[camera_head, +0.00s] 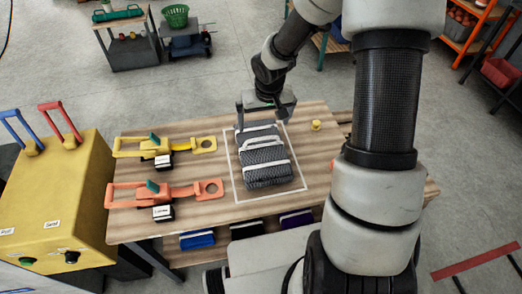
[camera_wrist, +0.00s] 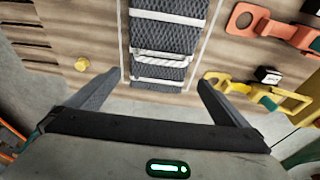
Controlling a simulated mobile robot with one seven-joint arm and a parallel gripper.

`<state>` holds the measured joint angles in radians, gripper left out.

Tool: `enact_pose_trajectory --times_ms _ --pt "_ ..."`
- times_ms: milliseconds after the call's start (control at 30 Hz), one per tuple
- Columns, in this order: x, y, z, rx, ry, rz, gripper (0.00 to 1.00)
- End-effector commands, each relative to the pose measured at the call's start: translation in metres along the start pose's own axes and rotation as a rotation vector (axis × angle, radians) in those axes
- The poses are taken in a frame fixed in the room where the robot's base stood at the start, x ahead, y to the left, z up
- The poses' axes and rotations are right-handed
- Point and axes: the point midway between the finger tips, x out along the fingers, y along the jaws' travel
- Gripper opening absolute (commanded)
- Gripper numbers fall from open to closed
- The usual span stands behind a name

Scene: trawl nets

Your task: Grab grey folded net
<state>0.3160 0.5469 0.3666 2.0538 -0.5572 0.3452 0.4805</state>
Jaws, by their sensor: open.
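The grey folded net (camera_head: 264,160) lies on the wooden table inside a white rectangular outline. White bands cross it. In the wrist view the net (camera_wrist: 168,38) runs down from the top edge, and its near end lies just beyond and between my fingers. My gripper (camera_head: 262,115) is over the far end of the net in the head view. In the wrist view my gripper (camera_wrist: 158,82) is open with nothing between its fingers. The head view does not show clearly how high the fingers are above the table.
A yellow tool (camera_head: 205,145) and an orange tool (camera_head: 208,188) lie left of the net. A small yellow knob (camera_head: 316,125) is on its right. A yellow control box (camera_head: 60,200) with levers stands left of the table (camera_head: 215,212). Folded bundles (camera_head: 197,239) sit on a lower shelf.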

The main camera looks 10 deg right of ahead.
Motion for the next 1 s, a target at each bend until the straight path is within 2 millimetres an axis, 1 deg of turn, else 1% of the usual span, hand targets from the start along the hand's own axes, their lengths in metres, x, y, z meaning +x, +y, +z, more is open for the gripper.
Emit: enact_pose_trajectory --times_ms 33,133,200,367,433,600,700,800,1000 --pt "0.013 -0.001 0.001 -0.003 -0.003 -0.001 1.00" --pt "0.029 -0.001 0.001 -0.001 -0.002 -0.001 1.00" --pt "0.037 0.000 0.000 -0.002 -0.001 0.000 1.00" --pt "0.045 0.000 0.000 0.000 0.001 0.000 1.00" --pt "0.052 0.000 0.002 -0.001 -0.001 0.001 1.00" --pt "0.078 -0.003 0.007 -0.003 -0.004 0.000 1.00" --pt "0.090 -0.002 0.006 -0.001 -0.001 0.001 1.00" --pt "0.095 -0.001 0.005 0.000 0.000 0.001 1.00" --pt "0.096 -0.001 0.005 0.000 0.001 0.001 1.00"
